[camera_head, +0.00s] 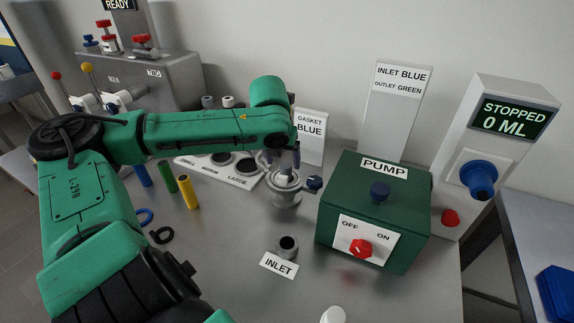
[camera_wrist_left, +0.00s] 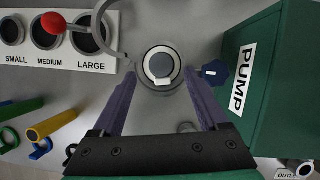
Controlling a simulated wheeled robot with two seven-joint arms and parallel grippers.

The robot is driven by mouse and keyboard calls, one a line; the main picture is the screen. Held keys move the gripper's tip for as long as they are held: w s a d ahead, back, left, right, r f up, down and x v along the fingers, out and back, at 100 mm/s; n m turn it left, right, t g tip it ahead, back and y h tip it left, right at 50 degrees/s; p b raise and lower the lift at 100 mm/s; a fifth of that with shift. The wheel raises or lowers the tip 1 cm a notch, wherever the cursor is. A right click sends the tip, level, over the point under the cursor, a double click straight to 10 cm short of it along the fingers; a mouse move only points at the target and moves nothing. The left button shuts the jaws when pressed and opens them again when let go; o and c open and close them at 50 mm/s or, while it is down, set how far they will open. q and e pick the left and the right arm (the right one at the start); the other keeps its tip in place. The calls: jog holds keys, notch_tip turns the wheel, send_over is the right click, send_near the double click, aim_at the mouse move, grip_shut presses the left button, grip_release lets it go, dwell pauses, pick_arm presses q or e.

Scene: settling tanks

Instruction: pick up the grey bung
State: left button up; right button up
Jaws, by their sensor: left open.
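The grey bung (camera_wrist_left: 160,64) appears as a round grey disc in the mouth of a metal vessel, with a dark ring and pale rim around it. The vessel (camera_head: 284,196) stands on the bench left of the pump box, with a blue knob (camera_head: 313,184) on its right side. My left gripper (camera_head: 281,166) is over the vessel, pointing down. In the left wrist view its two purple fingers (camera_wrist_left: 160,78) are apart, one on each side of the disc, with nothing held. In the head view the gripper partly hides the vessel's top. My right gripper is not in view.
The green pump box (camera_head: 372,210) stands close to the right. A white board (camera_head: 240,178) with holes marked by size lies left.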

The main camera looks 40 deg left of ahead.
aim_at(285, 166)
pick_arm(q)
jog(key=shift+w+a+f, duration=0.1)
jog(key=shift+w+f, duration=0.1)
jog(key=shift+f, duration=0.35)
jog(key=x, duration=0.3)
jog(key=shift+w+f, duration=0.1)
jog(key=shift+f, duration=0.05)
jog(key=shift+w+a+f, duration=0.1)
jog(key=shift+w+f, duration=0.2)
jog(key=shift+w, duration=0.05)
jog(key=shift+s, duration=0.1)
jog(key=shift+c, duration=0.9)
jog(key=shift+r, duration=0.1)
grip_shut()
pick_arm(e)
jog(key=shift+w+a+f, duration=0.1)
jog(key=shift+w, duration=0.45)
